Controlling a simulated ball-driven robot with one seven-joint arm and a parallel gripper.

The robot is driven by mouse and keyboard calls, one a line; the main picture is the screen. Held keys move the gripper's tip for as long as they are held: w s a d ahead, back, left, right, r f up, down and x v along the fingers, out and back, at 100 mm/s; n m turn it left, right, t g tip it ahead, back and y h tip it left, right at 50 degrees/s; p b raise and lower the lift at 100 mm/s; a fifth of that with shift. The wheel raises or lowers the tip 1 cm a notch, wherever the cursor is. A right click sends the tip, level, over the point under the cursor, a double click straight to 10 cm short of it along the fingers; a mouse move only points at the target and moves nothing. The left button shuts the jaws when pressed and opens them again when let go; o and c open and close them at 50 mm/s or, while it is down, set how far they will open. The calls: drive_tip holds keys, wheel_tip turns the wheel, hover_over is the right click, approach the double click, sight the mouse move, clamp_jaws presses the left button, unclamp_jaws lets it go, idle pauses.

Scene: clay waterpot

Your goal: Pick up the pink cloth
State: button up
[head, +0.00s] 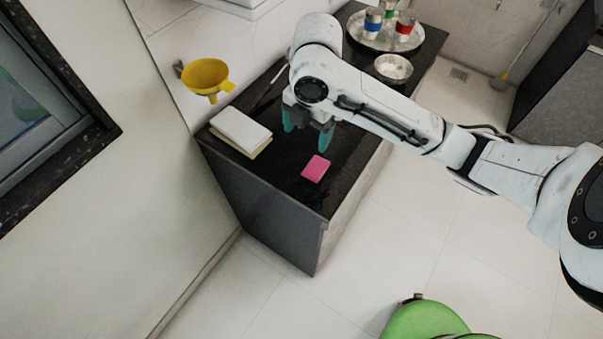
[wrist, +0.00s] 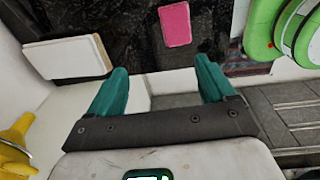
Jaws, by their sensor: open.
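The pink cloth (head: 316,168) is a small flat pink rectangle lying on the dark countertop (head: 290,190). It also shows in the wrist view (wrist: 175,24), at the top, ahead of the fingertips and a little right of centre. My gripper (head: 307,135) has teal fingers and is over the counter, behind the cloth and slightly to its left in the head view. In the wrist view the two fingers (wrist: 160,78) are spread apart with nothing between them. The gripper and the cloth are apart.
A white block on a tan slab (head: 240,131) lies at the counter's left edge. A yellow funnel-like item (head: 205,75) is on the wall. A metal tray (head: 372,42) with several cups and a bowl (head: 393,68) stand at the back. The counter around the cloth is clear.

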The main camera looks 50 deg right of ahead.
drive_tip(key=s+f, duration=0.2)
hover_over(316, 166)
wheel_tip(316, 166, down, 4)
drive_tip(key=shift+w+d+r+n+g+b, duration=0.1)
drive_tip(key=shift+w+n+g+b, duration=0.05)
drive_tip(key=shift+n+g+b, duration=0.2)
drive_tip(key=shift+f, duration=0.5)
drive_tip(key=f, duration=0.5)
drive_tip(key=shift+s, duration=0.25)
drive_tip(key=c, duration=1.1)
drive_tip(key=shift+r, duration=0.1)
